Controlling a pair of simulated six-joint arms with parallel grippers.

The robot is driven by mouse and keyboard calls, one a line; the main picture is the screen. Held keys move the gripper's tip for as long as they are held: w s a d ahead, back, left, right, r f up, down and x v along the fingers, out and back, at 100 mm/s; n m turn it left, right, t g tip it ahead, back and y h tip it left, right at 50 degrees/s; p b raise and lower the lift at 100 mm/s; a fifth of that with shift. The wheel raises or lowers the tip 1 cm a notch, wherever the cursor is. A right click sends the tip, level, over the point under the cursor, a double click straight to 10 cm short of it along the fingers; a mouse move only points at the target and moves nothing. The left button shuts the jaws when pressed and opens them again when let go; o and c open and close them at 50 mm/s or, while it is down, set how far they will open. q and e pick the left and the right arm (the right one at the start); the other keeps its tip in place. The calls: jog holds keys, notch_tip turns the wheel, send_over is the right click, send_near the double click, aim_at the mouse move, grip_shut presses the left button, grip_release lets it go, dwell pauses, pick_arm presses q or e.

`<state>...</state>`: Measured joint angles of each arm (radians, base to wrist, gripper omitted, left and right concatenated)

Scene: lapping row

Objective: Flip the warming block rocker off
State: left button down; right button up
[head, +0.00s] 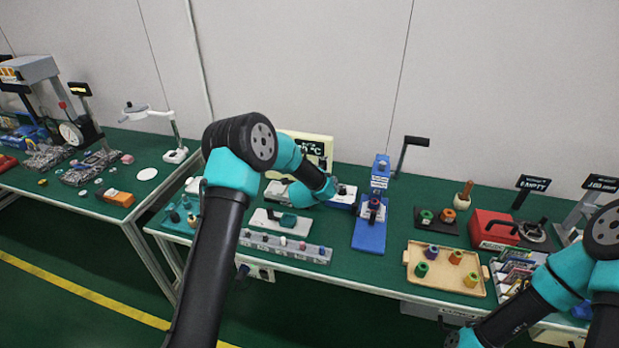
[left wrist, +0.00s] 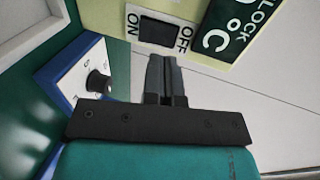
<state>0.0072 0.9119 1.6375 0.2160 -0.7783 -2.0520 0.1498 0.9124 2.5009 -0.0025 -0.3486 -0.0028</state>
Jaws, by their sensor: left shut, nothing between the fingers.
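The warming block's cream panel (left wrist: 105,15) fills the top of the left wrist view. It carries a dark rocker (left wrist: 158,32) between the printed words ON and OFF. I cannot tell which way the rocker is tilted. In the head view the cream block (head: 318,141) stands at the back of the bench, partly behind my left arm. My left gripper (left wrist: 165,58) is shut and empty, its fingertips just below the rocker in the picture; I cannot tell whether they touch. In the head view its fingers are hidden. My right gripper is outside the head view.
A blue and white box with a black knob (left wrist: 97,81) sits close left of my left fingers. A grey strip (head: 285,246) lies along the bench front. A blue stand (head: 370,236) and a wooden tray (head: 413,250) with spools are to the right.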

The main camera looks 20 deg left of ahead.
pick_arm(q)
jog(key=r+v, duration=0.2)
jog(key=v, duration=0.7)
jog(key=shift+w, duration=0.15)
jog(key=shift+f, duration=0.1)
